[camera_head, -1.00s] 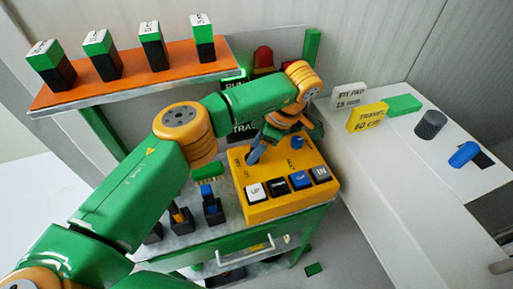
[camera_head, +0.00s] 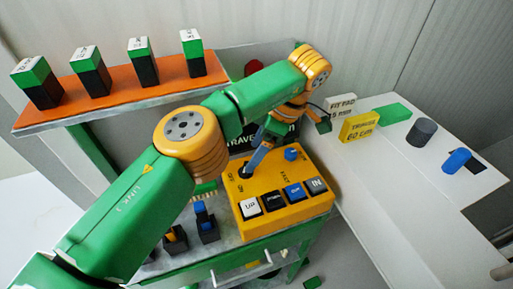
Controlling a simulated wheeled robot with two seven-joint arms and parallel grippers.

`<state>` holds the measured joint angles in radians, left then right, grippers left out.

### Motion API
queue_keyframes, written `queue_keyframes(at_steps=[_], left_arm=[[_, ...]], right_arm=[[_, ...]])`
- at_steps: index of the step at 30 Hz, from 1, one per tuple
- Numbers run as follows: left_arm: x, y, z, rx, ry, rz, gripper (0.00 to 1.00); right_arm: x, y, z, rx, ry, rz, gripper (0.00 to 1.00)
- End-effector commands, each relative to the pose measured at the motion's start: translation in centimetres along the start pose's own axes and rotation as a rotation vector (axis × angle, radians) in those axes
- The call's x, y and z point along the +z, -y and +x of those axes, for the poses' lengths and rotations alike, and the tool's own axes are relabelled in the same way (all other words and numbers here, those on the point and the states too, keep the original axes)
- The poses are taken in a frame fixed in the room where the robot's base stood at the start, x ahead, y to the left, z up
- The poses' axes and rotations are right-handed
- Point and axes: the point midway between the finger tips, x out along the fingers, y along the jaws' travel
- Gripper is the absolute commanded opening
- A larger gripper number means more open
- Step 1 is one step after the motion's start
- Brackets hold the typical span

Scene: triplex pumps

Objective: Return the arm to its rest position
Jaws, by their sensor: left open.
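My left arm comes in from the left and arches over the yellow control box (camera_head: 285,213). Its left gripper (camera_head: 262,148) hangs over the box's back left part, open, with a slim blue-grey part reaching down toward a black round spot (camera_head: 245,172). I cannot tell whether it touches the box. The box carries a blue knob (camera_head: 291,154) and a front row of buttons, including a white UP button (camera_head: 250,207) and a grey IN button (camera_head: 316,185). My right gripper is out of view.
An orange shelf (camera_head: 120,100) holds several green-and-black blocks at the upper left. My arm partly hides a dark sign and a red lamp (camera_head: 254,68) behind it. A white table (camera_head: 400,190) at right bears a yellow TRAVEL block (camera_head: 360,127), a green block (camera_head: 393,112) and cylinders.

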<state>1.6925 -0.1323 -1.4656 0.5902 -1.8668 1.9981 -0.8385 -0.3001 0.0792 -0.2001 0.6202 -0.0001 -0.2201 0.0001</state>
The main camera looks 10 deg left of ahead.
Motion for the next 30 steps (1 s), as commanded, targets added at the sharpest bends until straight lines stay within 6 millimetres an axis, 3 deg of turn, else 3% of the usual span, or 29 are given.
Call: queue_keyframes(at_steps=[4, 18, 25, 30], left_arm=[[-0.1, 0.0, -1.6, 0.0, 0.0, 0.0, 0.8], [-0.2, 0.0, -1.8, 0.0, 0.0, 0.0, 0.8], [-2.2, 0.0, -6.7, 0.0, 0.0, 0.0, 0.8], [-3.1, 0.0, -8.9, 0.0, 0.0, 0.0, 0.8]], right_arm=[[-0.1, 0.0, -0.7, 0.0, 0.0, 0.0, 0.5], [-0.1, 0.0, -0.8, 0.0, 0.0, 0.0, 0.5], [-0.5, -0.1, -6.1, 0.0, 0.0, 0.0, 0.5], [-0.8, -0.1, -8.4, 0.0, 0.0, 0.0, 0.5]])
